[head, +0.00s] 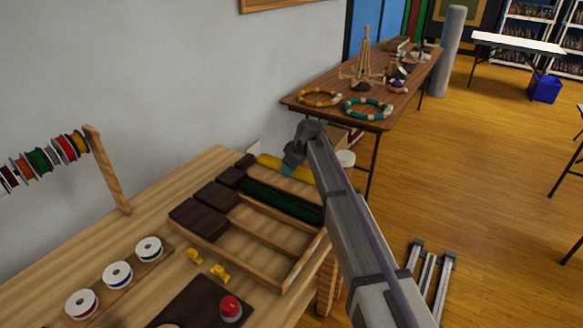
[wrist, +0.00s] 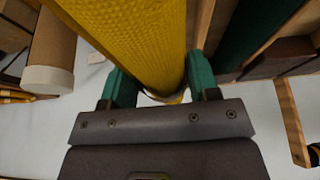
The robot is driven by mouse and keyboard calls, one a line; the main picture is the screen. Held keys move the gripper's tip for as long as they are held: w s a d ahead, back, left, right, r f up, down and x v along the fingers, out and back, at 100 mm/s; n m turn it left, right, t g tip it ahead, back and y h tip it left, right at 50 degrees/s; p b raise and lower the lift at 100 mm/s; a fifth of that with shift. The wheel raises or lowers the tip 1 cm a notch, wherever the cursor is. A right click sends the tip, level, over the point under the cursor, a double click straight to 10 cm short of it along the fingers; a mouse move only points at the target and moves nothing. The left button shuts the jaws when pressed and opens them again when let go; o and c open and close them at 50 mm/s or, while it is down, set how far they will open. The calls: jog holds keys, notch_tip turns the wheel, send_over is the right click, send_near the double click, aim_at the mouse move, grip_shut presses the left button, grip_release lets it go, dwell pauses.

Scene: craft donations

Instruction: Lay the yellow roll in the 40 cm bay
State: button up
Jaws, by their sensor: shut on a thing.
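The yellow roll (head: 268,161) is at the far side of the wooden rack (head: 290,275), over or in its farthest bay. I cannot tell whether it touches the bay floor. My gripper (head: 288,169) is shut on it; in the wrist view the textured yellow roll (wrist: 135,40) runs between the two green fingertips (wrist: 160,90). A dark green roll (head: 280,202) lies in the neighbouring bay. The two nearer bays look empty. Dark blocks (head: 195,218) of differing lengths fill the bays' left ends. No bay lengths are readable.
Small yellow pieces (head: 220,272) and a dark board with a red knob (head: 231,308) lie in front of the rack. White spools (head: 117,273) stand at left. A brown table (head: 375,118) with craft items is behind. A brown tube (wrist: 52,45) shows in the wrist view.

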aim_at(302, 167)
notch_tip(302, 167, down, 5)
jog(key=b, duration=0.4)
jog(key=shift+r, duration=0.1)
jog(key=o, duration=1.1)
jog(key=shift+o, duration=0.2)
jog(key=p+v, duration=1)
jog(key=v, duration=0.1)
